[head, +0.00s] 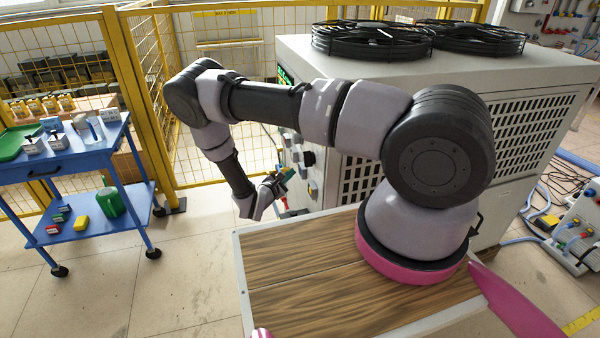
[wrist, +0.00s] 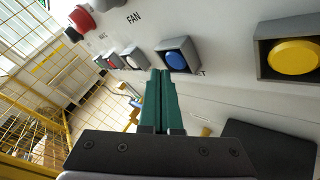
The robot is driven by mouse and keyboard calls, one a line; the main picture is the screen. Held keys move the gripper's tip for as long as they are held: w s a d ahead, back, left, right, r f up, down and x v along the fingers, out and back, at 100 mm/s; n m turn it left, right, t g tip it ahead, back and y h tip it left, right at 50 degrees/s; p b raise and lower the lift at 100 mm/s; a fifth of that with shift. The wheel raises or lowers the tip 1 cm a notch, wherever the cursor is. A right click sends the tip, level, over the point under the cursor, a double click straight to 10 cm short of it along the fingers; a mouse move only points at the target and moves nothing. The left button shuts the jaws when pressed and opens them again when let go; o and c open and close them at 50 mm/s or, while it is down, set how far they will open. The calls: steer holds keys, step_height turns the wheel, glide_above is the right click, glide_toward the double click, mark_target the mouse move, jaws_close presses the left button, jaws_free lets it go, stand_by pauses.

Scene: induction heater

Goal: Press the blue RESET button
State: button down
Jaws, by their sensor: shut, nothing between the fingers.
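The blue button (wrist: 176,60) sits in a grey square housing on the white panel in the wrist view. Its label is mostly hidden, with only a final letter showing beside the housing. My gripper (wrist: 161,72) is shut and empty, its green fingers pointing at the panel just below and left of the blue button. The fingertips overlap the lower edge of the housing in the picture; I cannot tell whether they touch it. In the head view my gripper (head: 283,177) is beside the control side of the large white machine (head: 305,60), and the blue button cannot be made out.
A large yellow button (wrist: 294,58) is to the right of the blue one. A white button (wrist: 134,58) and a red knob (wrist: 82,19) are to the left. A blue trolley (head: 75,160) and yellow fence (head: 135,90) stand left of my arm.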

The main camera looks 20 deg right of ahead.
steer(key=shift+d, duration=0.1)
stand_by(0.4)
steer(key=shift+d, duration=0.3)
steer(key=shift+d, duration=0.55)
stand_by(0.8)
steer(key=shift+a, duration=0.9)
steer(key=shift+a, duration=2.5)
steer(key=a, duration=1.1)
